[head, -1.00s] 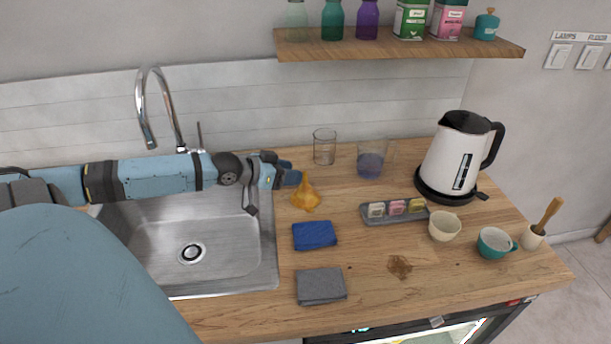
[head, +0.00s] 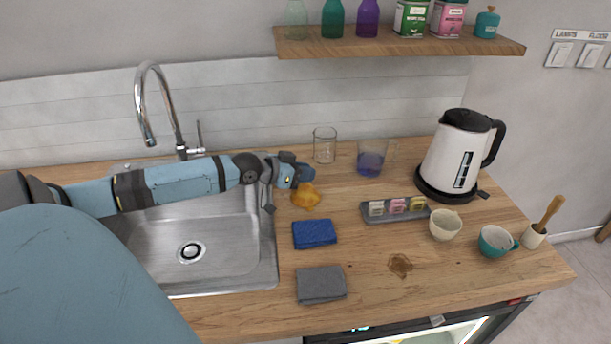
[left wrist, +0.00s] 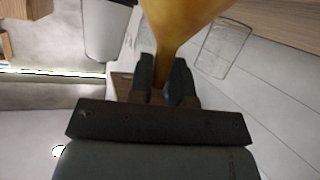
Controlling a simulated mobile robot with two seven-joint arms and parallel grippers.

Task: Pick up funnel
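The yellow-orange funnel (head: 306,196) stands on the wooden counter right of the sink, wide end down. My left gripper (head: 303,174) is at its top and hides the narrow spout in the head view. In the left wrist view the funnel (left wrist: 180,20) fills the top middle, and its spout runs down between the two dark fingers of my left gripper (left wrist: 164,75). The fingers are close together and appear shut on the spout. The funnel shows no clear gap above the counter. My right gripper is in neither view.
A glass beaker (head: 325,146) and a jug with purple liquid (head: 370,160) stand behind the funnel. A blue cloth (head: 314,234) lies in front of it. A grey tray (head: 382,218), cups and a kettle (head: 455,160) are to the right. The sink (head: 165,240) is left.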

